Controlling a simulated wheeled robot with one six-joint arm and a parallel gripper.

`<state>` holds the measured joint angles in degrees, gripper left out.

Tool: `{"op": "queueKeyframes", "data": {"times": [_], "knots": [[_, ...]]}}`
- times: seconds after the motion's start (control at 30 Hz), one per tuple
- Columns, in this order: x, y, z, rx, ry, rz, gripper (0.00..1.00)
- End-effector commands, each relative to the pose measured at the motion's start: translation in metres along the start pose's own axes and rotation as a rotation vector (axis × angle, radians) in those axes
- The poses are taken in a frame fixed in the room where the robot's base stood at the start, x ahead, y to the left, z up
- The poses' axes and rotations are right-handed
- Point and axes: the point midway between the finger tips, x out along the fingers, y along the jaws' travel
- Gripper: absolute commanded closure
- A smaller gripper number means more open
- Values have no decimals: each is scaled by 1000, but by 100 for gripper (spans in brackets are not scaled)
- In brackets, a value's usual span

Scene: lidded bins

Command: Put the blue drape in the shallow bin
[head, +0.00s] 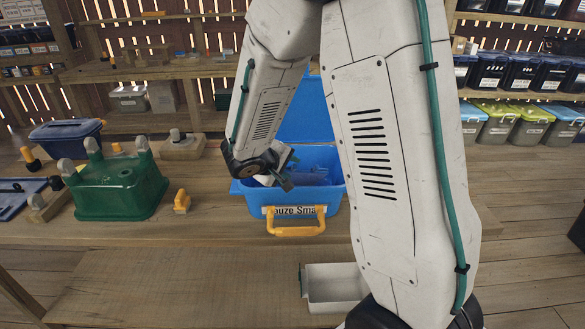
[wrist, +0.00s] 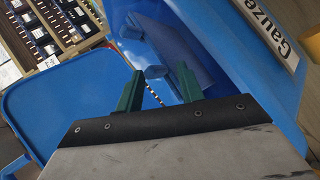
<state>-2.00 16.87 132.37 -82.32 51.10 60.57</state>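A blue bin (head: 335,192) with a label ending in "Gauze Small" and a yellow handle stands on the wooden bench with its blue lid (head: 305,112) raised. Inside lies a darker blue item with rounded ends, seemingly the blue drape (wrist: 180,45); it shows partly in the head view (head: 312,176). My gripper (head: 288,171) is over this bin, tilted down into it. In the wrist view its green fingers (wrist: 160,72) are apart, with one rounded end of the item showing between the tips; contact cannot be told. A low pale grey open bin (head: 334,306), perhaps the shallow bin, sits lower in front.
A dark blue lidded box (head: 67,138) is farther left. Shelves with lidded bins (head: 495,122) line the back. My arm hides much of the right-hand bench.

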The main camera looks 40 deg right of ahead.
Motion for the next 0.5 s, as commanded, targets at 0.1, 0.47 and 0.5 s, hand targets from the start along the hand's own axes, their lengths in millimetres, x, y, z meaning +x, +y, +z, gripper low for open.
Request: {"op": "queueKeyframes", "data": {"times": [0.1,0.47,0.5], "knots": [[-31,2,-2,2,8,3,63],[-89,2,-2,4,6,5,63],[-92,3,-2,4,5,5,63]]}}
